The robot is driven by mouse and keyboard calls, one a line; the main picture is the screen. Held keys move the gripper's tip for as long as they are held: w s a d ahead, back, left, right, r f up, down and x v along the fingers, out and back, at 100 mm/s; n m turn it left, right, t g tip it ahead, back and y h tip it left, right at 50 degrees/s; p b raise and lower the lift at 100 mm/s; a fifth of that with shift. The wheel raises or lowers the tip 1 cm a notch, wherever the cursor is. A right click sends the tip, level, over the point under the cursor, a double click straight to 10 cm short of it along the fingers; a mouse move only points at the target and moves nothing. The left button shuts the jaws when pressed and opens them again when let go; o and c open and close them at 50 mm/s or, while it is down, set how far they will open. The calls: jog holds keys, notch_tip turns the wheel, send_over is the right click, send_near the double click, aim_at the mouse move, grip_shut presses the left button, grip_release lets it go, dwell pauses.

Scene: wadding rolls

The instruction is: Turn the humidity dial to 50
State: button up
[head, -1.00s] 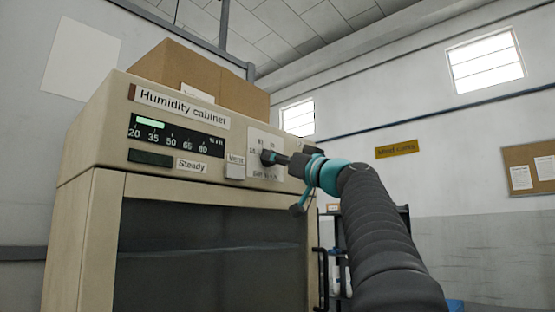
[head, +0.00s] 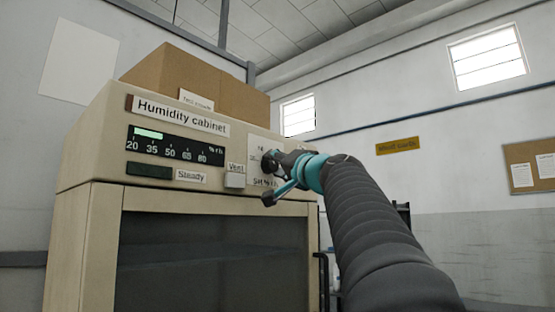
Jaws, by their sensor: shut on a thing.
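The beige humidity cabinet (head: 84,140) stands left of centre, its sloped front panel facing me. The dark round dial (head: 267,162) sits on a white plate (head: 256,146) at the right of the panel. My gripper (head: 276,161) is shut on the dial; the gripper and arm hide part of the dial and its scale, so its pointer cannot be read. The display (head: 176,146) carries marks from 20 to 80 %rh. Its green bar (head: 148,134) spans from about 20 to a little past 35.
A Vent switch (head: 235,180) sits just left of the dial. A dark indicator (head: 149,170) is beside the Steady label (head: 191,176). Cardboard boxes (head: 180,76) rest on top of the cabinet. A dark rack (head: 402,212) stands behind my arm.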

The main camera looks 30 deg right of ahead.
jog(key=shift+m+h+p, duration=0.3)
jog(key=shift+m, duration=0.4)
jog(key=o, duration=1.1)
jog(key=shift+o, duration=0.2)
jog(key=v, duration=1.2)
jog(key=shift+r, duration=0.2)
